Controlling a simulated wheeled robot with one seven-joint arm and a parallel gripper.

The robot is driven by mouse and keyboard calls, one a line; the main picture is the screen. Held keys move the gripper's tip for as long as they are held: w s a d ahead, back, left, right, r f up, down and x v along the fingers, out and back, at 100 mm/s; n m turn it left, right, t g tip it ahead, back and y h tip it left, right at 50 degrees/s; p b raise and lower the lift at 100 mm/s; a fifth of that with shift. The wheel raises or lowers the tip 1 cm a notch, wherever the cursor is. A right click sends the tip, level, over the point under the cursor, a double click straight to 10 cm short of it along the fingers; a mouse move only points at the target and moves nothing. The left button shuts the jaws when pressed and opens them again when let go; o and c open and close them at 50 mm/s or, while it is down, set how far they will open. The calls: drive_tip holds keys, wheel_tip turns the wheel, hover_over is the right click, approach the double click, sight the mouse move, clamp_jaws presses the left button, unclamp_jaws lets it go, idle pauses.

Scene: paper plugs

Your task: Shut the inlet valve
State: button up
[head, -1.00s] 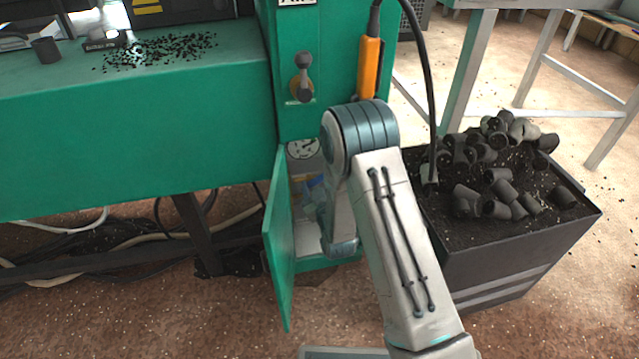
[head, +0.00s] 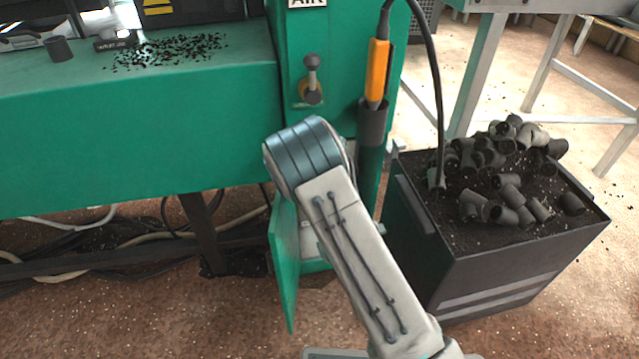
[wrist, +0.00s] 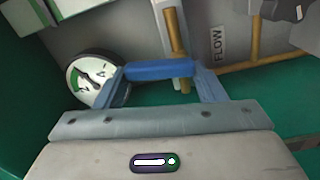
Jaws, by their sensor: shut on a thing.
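In the wrist view, a blue valve handle (wrist: 153,73) lies crosswise beside a brass pipe (wrist: 174,32) inside the green cabinet. My gripper (wrist: 164,69) has one finger at each end of the handle and is shut on it. A grey wall plate with the label "FLOW" (wrist: 219,43) is to the right of the pipe. A round dial gauge (wrist: 92,78) is left of the handle, partly covered by my left finger. In the head view, my arm hides the gripper, the handle and most of the cabinet opening.
The cabinet's green door (head: 284,262) stands open. Above are an "AIR" label (head: 307,2), a grey-knobbed lever (head: 312,78) and an orange-handled tool (head: 377,72) in a holder. A dark bin (head: 520,268) of black fittings stands close at the right.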

drive_tip(key=shift+s+a+f+n, duration=0.1)
drive_tip(key=shift+a+n, duration=0.05)
drive_tip(key=shift+n, duration=0.85)
drive_tip(key=o, duration=1)
drive_tip(key=p+v, duration=0.4)
drive_tip(key=v, duration=0.9)
drive_tip(key=shift+s, duration=0.4)
